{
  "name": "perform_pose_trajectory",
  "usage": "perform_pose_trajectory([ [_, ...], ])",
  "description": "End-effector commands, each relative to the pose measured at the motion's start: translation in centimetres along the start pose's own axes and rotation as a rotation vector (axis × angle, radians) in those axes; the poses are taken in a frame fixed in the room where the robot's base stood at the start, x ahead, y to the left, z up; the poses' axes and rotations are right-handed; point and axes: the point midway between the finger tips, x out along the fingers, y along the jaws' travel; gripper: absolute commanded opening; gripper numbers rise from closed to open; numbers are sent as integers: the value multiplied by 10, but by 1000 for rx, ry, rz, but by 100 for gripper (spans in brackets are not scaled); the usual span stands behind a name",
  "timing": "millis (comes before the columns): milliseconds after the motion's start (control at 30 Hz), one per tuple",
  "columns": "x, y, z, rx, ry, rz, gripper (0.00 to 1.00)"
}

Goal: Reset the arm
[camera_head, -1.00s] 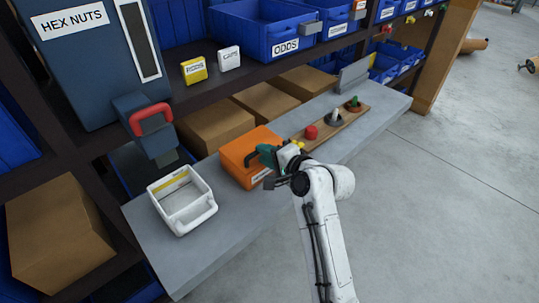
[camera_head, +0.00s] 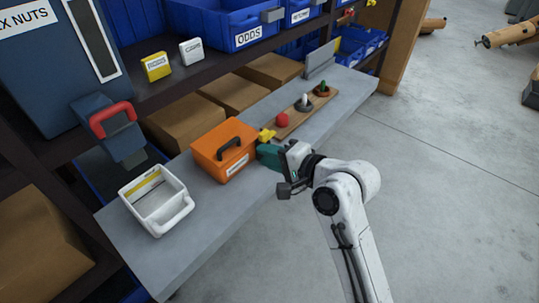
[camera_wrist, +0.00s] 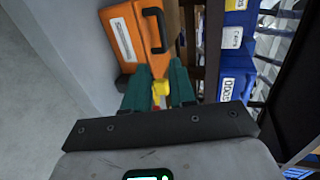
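My white arm reaches in from the lower right in the head view. My gripper (camera_head: 268,154), with green fingers, is at the front edge of the grey shelf, to the right of the orange case (camera_head: 208,160). In the wrist view the two green fingers (camera_wrist: 160,85) stand apart with a gap between them, and nothing is held. A yellow piece (camera_wrist: 161,90) shows beyond the gap. The orange case with a black handle also shows in the wrist view (camera_wrist: 130,45), past the fingertips.
A white divided bin (camera_head: 150,222) stands left on the grey shelf (camera_head: 215,215). A wooden board (camera_head: 292,122) with red, white and green knobs lies behind my gripper. A hex nut dispenser (camera_head: 60,70) with a red handle (camera_head: 110,115) stands at left. Open floor (camera_head: 450,180) lies at right.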

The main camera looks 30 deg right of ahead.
Motion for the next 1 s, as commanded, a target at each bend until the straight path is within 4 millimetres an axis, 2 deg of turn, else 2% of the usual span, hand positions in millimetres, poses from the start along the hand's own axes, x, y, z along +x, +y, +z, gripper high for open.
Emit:
perform_pose_trajectory([
  [367,0,1,0,-6,0,5,25],
  [467,-6,17,0,-75,3,62,25],
  [567,-23,58,0,-244,-8,208,25],
  [633,-43,96,3,-402,-40,350,25],
  [800,-112,189,21,-763,-224,704,25],
  [900,-156,228,36,-913,-375,861,25],
  [1000,-191,254,52,-1011,-518,965,25],
])
